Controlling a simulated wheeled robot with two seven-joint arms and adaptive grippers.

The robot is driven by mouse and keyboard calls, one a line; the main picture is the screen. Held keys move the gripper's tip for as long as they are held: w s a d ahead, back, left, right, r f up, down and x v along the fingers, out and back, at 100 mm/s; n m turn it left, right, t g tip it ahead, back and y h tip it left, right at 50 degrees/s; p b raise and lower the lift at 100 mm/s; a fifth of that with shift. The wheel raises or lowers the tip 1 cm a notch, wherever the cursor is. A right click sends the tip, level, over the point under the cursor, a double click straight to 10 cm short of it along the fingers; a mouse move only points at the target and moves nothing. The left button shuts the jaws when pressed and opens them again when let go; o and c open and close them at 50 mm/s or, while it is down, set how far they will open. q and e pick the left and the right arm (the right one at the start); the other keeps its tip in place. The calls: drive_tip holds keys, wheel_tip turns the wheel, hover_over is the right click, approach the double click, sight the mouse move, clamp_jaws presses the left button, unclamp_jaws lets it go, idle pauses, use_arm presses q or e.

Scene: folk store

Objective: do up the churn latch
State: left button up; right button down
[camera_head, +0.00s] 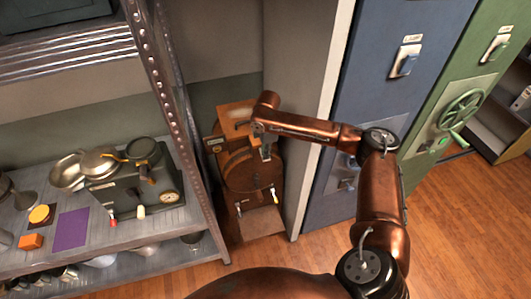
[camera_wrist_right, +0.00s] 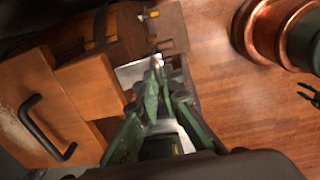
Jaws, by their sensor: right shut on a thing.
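The churn (camera_head: 245,178) is a wooden barrel-like body in the corner between the shelf and the wall. In the right wrist view its wooden upper part with a black handle (camera_wrist_right: 42,125) fills the left side. My right gripper (camera_head: 265,152) is at the churn's upper front. In the right wrist view its green fingers (camera_wrist_right: 165,85) are closed together on a small part, which I take to be the churn latch. The fingers mostly hide it, so I cannot tell its position. A pale metal plate (camera_wrist_right: 128,74) shows beside the fingertips. My left gripper is not in view.
A metal shelf (camera_head: 190,215) stands close left of the churn, carrying pans (camera_head: 98,160) and a dark green machine (camera_head: 135,192). A pale wall edge and a blue cabinet (camera_head: 385,60) stand at right. The wooden floor (camera_head: 450,240) is clear.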

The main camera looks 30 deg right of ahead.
drive_tip(key=shift+s+f, duration=0.1)
wheel_tip(320, 180, down, 9)
drive_tip(key=t+h+b, duration=0.3)
drive_tip(key=t+b, duration=1.1)
drive_tip(key=shift+w+r+t+h, duration=0.2)
drive_tip(key=shift+w+t+h, duration=0.1)
drive_tip(key=shift+d, duration=0.1)
drive_tip(key=shift+r, duration=0.1)
drive_tip(key=c, duration=2.2)
unclamp_jaws()
drive_tip(key=shift+w, duration=0.1)
drive_tip(key=shift+o, duration=0.5)
